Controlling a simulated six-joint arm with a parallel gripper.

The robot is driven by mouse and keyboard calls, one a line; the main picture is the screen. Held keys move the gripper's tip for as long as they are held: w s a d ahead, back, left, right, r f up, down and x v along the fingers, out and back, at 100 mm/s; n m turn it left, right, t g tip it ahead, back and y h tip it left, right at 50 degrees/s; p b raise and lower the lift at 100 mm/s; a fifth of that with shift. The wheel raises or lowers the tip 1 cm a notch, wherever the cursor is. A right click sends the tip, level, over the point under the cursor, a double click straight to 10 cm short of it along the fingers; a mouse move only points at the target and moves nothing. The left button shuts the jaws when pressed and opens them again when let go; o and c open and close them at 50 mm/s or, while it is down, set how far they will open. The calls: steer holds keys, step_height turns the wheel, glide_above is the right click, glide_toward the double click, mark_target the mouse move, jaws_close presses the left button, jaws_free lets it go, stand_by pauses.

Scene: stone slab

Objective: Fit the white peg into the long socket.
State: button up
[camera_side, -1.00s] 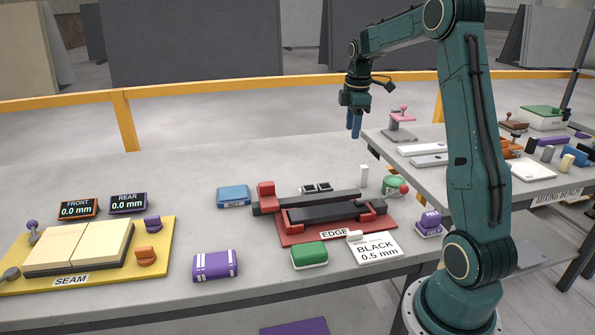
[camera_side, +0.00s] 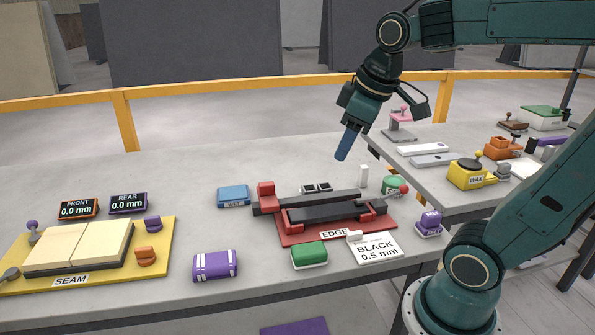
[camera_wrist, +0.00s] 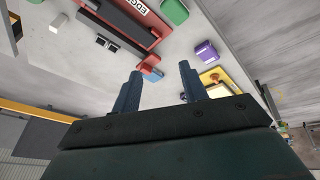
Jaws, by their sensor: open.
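A small white peg (camera_side: 363,177) stands upright on the bench behind the right end of the red EDGE fixture; it also shows at the upper left of the wrist view (camera_wrist: 59,22). A low block with two dark recesses (camera_side: 318,187) lies left of the peg, and also shows in the wrist view (camera_wrist: 106,43). I cannot tell whether either recess is the long socket. My gripper (camera_side: 344,152) hangs tilted above and behind the peg, apart from it. In the wrist view its two blue fingers (camera_wrist: 158,88) are spread with nothing held between them.
The red EDGE fixture (camera_side: 292,239) holds dark bars. A blue block (camera_side: 233,195), green block (camera_side: 309,254) and purple block (camera_side: 215,266) lie around it. The yellow SEAM board (camera_side: 150,273) is at left. A raised side bench (camera_side: 425,189) stands right of my gripper.

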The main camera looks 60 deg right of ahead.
steer(key=s+a+f+m+t, duration=0.1)
steer(key=s+a+f+m, duration=0.1)
steer(key=s+a, duration=0.3)
steer(key=shift+s+f+y, duration=0.2)
steer(key=shift+s+y, duration=0.2)
steer(key=shift+s, duration=0.5)
steer(key=shift+o, duration=0.3)
steer(key=shift+s+a+f, duration=0.25)
steer(key=shift+s+a, duration=0.05)
steer(key=shift+s, duration=0.1)
steer(key=shift+o, duration=0.2)
steer(key=shift+w, duration=0.1)
